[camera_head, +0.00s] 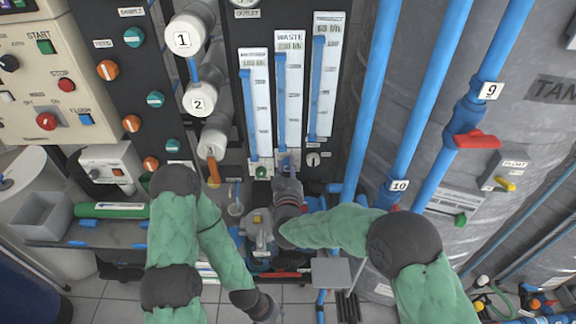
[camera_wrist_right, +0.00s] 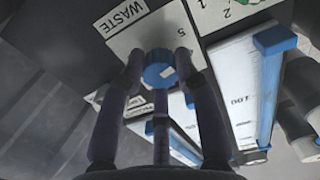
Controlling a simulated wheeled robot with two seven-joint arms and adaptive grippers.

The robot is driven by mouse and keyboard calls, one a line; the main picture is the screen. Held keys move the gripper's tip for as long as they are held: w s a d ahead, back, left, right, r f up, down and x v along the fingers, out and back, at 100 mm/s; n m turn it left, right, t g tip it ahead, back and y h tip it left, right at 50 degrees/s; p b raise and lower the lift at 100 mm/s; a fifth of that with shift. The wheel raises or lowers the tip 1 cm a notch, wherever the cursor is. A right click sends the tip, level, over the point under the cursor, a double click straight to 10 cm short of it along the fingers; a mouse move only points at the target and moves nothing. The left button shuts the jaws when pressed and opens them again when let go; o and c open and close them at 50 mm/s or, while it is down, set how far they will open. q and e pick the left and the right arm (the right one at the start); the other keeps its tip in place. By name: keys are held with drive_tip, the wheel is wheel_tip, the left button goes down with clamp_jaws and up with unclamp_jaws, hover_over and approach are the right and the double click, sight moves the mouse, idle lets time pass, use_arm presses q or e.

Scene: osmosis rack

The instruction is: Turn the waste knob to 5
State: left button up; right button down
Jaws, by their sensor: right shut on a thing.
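The waste knob (camera_wrist_right: 158,72) is blue and sits on a white plate marked WASTE, with a 5 printed beside it. A small pale mark shows on the knob, but I cannot tell exactly which number it lines up with. My right gripper (camera_wrist_right: 159,68) has its two dark fingers on either side of the knob, shut on it. In the head view, my right gripper (camera_head: 287,168) is at the bottom of the WASTE flow gauge (camera_head: 289,90) and mostly hides the knob. My left arm's dark end (camera_head: 264,306) hangs low near the bottom edge; its fingers are not clear.
The neighbouring gauges, CONCENTRATE-side (camera_head: 256,105) and product (camera_head: 322,80), flank the waste gauge closely. A green knob (camera_head: 261,172) is just left. Blue pipes (camera_head: 373,90) run at the right. A red-handled valve (camera_head: 477,139) stands farther right.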

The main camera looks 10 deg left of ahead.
drive_tip(key=shift+f+n, duration=0.1)
drive_tip(key=shift+n, duration=0.6)
drive_tip(key=shift+f, duration=0.15)
drive_tip(key=c, duration=0.9)
unclamp_jaws()
drive_tip(key=s+d, duration=0.2)
drive_tip(key=s, duration=0.9)
drive_tip(key=shift+s+d, duration=0.2)
drive_tip(key=shift+s, duration=0.2)
